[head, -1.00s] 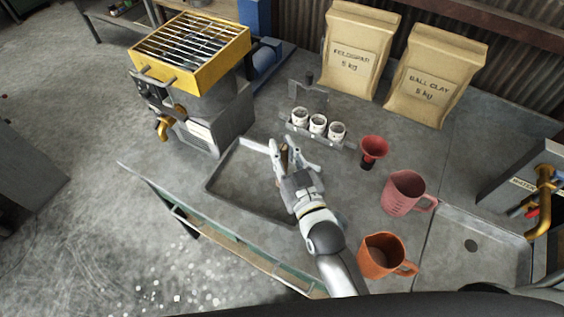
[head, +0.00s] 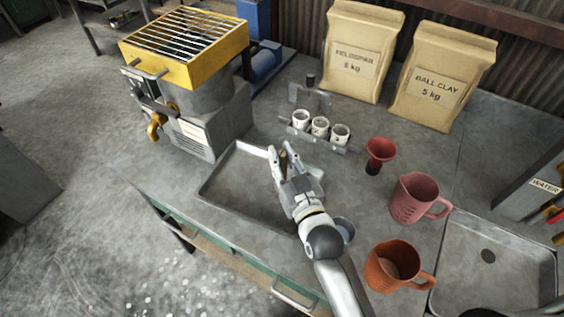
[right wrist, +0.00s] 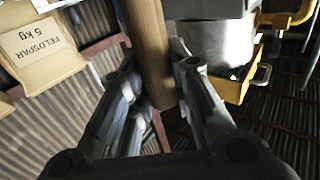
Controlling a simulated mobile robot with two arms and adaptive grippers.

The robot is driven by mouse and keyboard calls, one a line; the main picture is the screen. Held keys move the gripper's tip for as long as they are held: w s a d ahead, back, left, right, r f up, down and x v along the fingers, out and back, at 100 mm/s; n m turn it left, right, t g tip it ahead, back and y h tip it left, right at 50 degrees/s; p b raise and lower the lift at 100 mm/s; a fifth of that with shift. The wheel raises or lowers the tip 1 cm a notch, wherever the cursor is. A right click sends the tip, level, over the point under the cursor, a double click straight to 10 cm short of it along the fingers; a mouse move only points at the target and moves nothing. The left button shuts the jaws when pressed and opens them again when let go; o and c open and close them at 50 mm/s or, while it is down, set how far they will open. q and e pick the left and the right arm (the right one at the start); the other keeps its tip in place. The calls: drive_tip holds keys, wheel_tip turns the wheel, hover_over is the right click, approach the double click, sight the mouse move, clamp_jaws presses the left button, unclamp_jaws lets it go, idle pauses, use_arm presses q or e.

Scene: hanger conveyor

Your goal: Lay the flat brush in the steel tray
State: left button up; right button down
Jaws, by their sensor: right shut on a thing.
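The steel tray (head: 232,188) lies on the workbench, left of centre in the head view. My right gripper (head: 286,160) is over the right part of the tray, its fingers pointing to the tray's far edge. It is shut on a brown wooden handle (head: 290,157), which I take to be the flat brush. In the right wrist view the handle (right wrist: 148,45) stands between the fingers (right wrist: 155,75). The brush's bristles are not clearly visible. My left gripper is not in view.
A rack with three white cups (head: 320,126) stands behind the tray. A red funnel (head: 380,151), a pink jug (head: 412,198) and an orange jug (head: 391,268) are to the right. A yellow-topped machine (head: 190,75) stands left. Two paper sacks (head: 358,60) are at the back.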

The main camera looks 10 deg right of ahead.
drive_tip(key=shift+r, duration=0.1)
drive_tip(key=shift+f, duration=0.2)
drive_tip(key=c, duration=1.3)
unclamp_jaws()
drive_tip(key=shift+s+r, duration=0.15)
drive_tip(key=b+v, duration=0.2)
drive_tip(key=v, duration=0.9)
drive_tip(key=shift+s+b, duration=0.35)
drive_tip(key=shift+s, duration=0.05)
